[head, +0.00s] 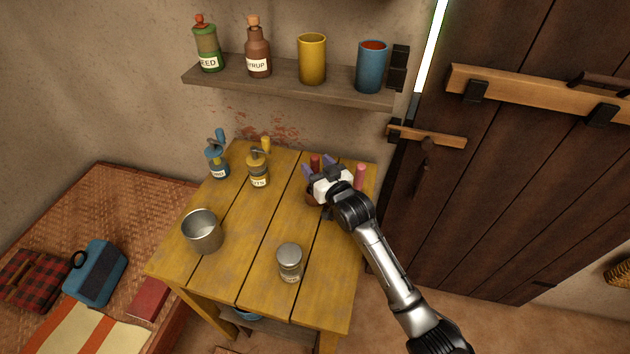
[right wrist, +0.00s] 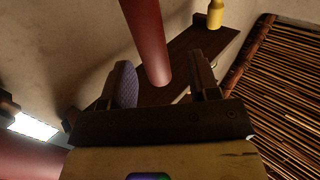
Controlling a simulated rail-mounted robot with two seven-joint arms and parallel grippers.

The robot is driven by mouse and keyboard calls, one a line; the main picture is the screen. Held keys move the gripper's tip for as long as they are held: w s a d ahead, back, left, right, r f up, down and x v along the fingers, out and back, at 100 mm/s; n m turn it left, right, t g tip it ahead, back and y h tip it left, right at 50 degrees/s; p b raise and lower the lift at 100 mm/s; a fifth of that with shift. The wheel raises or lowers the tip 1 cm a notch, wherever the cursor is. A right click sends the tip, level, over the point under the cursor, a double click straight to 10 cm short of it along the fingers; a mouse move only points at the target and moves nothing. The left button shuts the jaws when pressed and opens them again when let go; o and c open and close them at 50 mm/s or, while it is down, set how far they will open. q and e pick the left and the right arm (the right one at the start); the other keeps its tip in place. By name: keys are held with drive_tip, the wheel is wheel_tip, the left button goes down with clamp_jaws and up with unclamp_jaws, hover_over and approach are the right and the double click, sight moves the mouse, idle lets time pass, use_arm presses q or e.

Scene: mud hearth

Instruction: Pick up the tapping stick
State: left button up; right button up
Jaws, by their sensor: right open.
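Several upright sticks stand in a cluster at the back right of the yellow table in the head view: a dark red one (head: 315,162), purple ones (head: 329,160) and a pink one (head: 360,177). I cannot tell for sure which is the tapping stick. A reddish-brown holder (head: 311,198) shows partly beneath, mostly hidden by my gripper. My right gripper (head: 326,186) is at this cluster, open. In the right wrist view, a dark red stick (right wrist: 147,38) shows between the open fingers (right wrist: 160,80), with no clear grip on it. My left gripper is out of view.
A shelf (head: 290,84) with bottles and cups hangs above. A wooden door (head: 520,190) is at right. The table's middle is clear.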

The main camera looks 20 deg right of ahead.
drive_tip(key=w, duration=0.3)
drive_tip(key=shift+w+a+b, duration=0.2)
drive_tip(key=shift+w+b, duration=0.15)
drive_tip(key=c, duration=1)
